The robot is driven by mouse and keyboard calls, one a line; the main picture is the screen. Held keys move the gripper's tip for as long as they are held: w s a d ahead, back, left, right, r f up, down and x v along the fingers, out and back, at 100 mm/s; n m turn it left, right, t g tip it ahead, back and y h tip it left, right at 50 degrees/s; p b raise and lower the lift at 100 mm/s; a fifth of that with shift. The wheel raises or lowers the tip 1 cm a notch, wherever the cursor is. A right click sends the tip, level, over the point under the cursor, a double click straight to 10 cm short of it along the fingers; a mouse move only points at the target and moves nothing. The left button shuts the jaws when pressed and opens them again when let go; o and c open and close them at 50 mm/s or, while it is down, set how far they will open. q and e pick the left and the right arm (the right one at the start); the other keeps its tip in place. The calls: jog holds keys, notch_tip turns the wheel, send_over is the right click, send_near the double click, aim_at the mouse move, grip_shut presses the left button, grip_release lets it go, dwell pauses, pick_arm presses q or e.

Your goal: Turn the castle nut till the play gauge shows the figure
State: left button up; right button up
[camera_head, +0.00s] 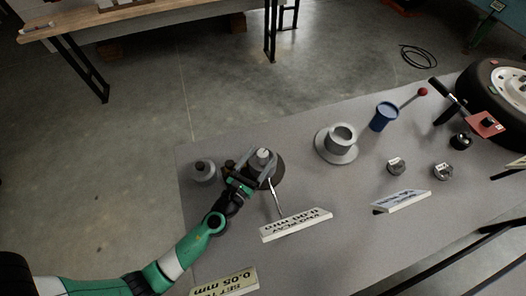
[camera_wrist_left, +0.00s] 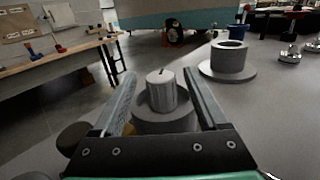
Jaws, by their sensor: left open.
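A silver-grey slotted cylinder, seemingly the castle nut (camera_wrist_left: 161,92), stands upright on a round grey base (camera_wrist_left: 165,122) in the left wrist view. In the head view the nut (camera_head: 263,154) shows small at the left part of the grey table. My left gripper (camera_head: 258,164) is open, with one finger on each side of the nut; I cannot tell whether either finger touches it. A white play gauge sign (camera_head: 296,225) in front seems to read END PLAY 0.00 mm, upside down. A pale sign (camera_head: 228,283) at the front edge seems to read SET TO 0.05 mm. My right gripper is not in view.
A small grey knobbed part (camera_head: 203,171) stands just left of the gripper. A flanged grey hub (camera_head: 337,144), a blue cup (camera_head: 383,116), small metal nuts (camera_head: 396,167), another sign (camera_head: 402,201) and a wheel (camera_head: 505,88) lie to the right.

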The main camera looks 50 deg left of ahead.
pick_arm(q)
jog(key=shift+x, duration=1.2)
grip_shut()
